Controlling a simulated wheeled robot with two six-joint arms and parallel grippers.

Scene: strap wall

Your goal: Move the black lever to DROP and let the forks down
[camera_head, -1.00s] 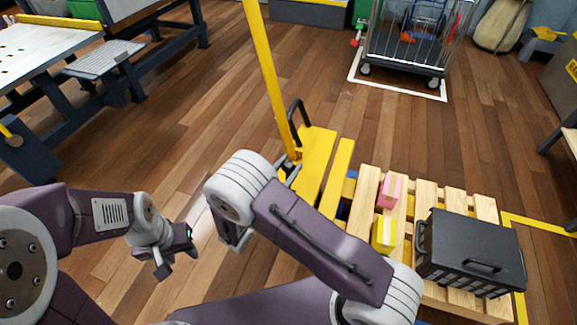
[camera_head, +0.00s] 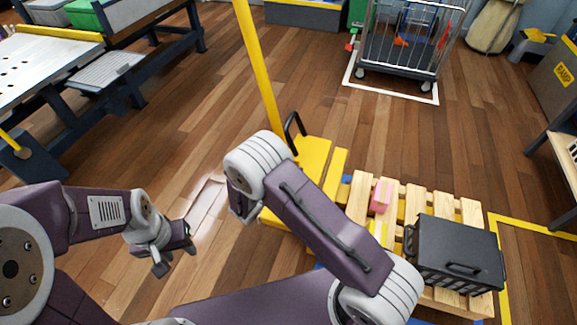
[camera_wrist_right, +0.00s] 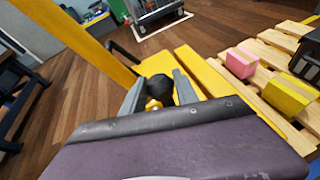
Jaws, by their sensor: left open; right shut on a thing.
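The yellow pallet jack (camera_head: 312,158) stands in the middle of the floor with its yellow handle (camera_head: 257,70) rising at the left. Its forks run toward a wooden pallet (camera_head: 358,205). The black lever's round knob (camera_wrist_right: 159,87) shows in the right wrist view between the fingers of my right gripper (camera_wrist_right: 159,84), which is shut on it. In the head view my own arm hides this gripper and the lever. My left gripper (camera_head: 174,258) is open and empty over bare floor. No DROP marking is legible.
The pallet carries a black crate (camera_head: 458,250), a pink block (camera_head: 381,195) and a yellow block (camera_head: 377,230). Yellow tape (camera_head: 540,228) lies right of it. A wire cart (camera_head: 400,45) stands behind and a workbench (camera_head: 75,65) at the left. Floor between is clear.

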